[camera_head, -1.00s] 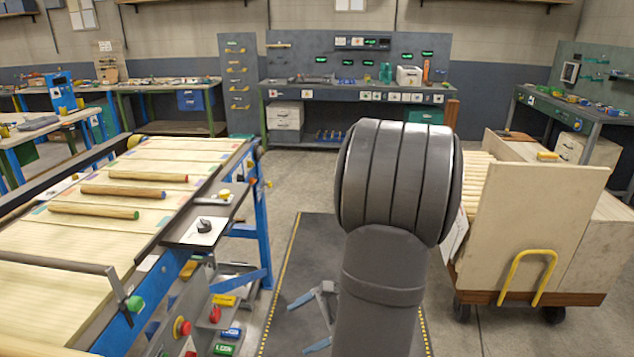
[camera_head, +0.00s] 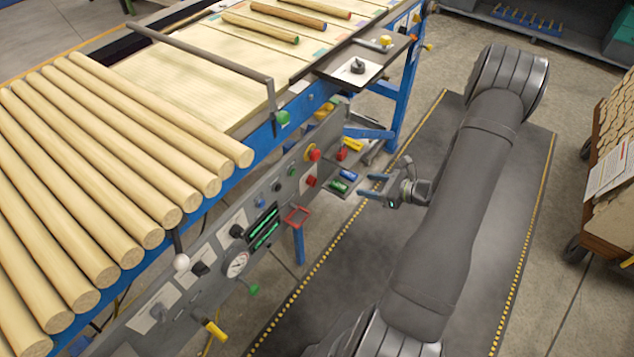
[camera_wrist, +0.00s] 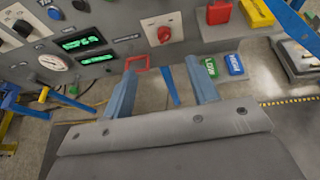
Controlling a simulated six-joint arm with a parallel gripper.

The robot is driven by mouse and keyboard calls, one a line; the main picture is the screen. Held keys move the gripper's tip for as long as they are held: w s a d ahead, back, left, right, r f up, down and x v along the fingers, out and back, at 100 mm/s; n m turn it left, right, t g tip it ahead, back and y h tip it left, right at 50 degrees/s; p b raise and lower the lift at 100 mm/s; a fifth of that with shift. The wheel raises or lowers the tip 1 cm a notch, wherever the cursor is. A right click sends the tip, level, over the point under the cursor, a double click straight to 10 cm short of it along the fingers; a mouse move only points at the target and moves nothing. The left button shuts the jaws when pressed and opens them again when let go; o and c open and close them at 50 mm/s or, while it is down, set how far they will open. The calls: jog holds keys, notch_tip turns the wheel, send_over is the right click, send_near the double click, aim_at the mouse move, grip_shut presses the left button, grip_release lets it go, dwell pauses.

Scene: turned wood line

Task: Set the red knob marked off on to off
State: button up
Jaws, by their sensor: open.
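A small red knob (camera_head: 311,181) sits on the grey sloping control panel below the conveyor's edge. In the wrist view the red knob (camera_wrist: 163,35) is on a pale plate, beyond the gap between my fingers. Its markings and its setting are too small to read. My gripper (camera_head: 366,185) is open and empty, its two blue fingers pointing at the panel from the right, apart from the knob. The wrist view also shows both fingers (camera_wrist: 161,70), with nothing between them.
Green and blue blocks (camera_head: 339,185) lie close by the fingers. A red frame (camera_head: 296,216), a gauge (camera_head: 237,264) and lit displays (camera_head: 264,226) are further along the panel. Wooden rods (camera_head: 120,170) cover the conveyor.

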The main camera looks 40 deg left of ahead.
jog(key=m, duration=0.2)
send_near(316, 182)
jog(key=x, duration=0.9)
jog(key=shift+a+f, duration=0.2)
jog(key=shift+a, duration=0.15)
jog(key=c, duration=1)
